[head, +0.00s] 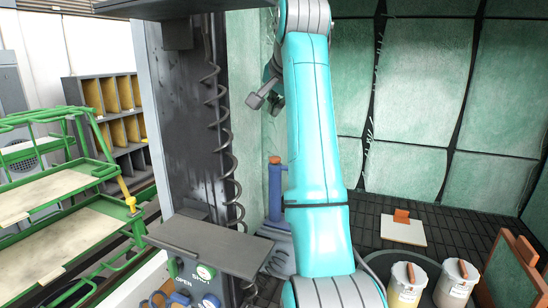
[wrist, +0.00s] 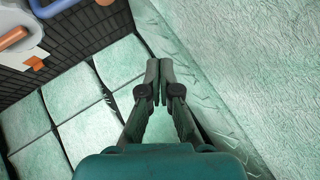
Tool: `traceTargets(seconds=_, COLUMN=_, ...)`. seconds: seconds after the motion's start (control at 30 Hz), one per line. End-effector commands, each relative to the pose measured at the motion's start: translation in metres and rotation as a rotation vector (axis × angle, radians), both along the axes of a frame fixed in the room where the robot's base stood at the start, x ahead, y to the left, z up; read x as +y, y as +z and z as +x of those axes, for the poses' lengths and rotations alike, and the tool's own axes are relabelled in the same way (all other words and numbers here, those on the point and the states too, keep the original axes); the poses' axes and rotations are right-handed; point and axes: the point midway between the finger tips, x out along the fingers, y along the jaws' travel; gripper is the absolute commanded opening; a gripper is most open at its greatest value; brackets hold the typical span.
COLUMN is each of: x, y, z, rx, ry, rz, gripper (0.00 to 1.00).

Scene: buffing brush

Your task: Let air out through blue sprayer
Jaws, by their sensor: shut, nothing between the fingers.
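A blue upright sprayer-like thing (head: 275,195) with an orange top stands in the head view, left of my arm and right of the dark column. My gripper (wrist: 152,78) is shut and empty, in front of the green padded wall and apart from the blue part. In the head view my arm mostly hides the gripper.
A dark column (head: 185,110) with a coiled hose and a grey shelf (head: 212,243) stands left of my arm. Green racks (head: 60,190) stand far left. Two lidded containers (head: 408,285) and an orange-brown board (head: 515,268) are at lower right. A white plate (head: 403,230) lies on the dark floor.

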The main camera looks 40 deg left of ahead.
Motion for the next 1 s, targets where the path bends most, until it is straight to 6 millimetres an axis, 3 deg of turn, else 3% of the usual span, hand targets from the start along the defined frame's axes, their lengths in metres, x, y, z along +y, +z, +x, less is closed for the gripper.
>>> traceTargets(seconds=0.63, x=0.000, y=-0.071, z=0.000, rx=0.001, ry=0.000, rz=-0.001, gripper=0.00)
traceTargets(seconds=1.0, x=0.000, y=-0.087, z=0.000, rx=0.000, ry=0.000, rz=0.000, gripper=0.00)
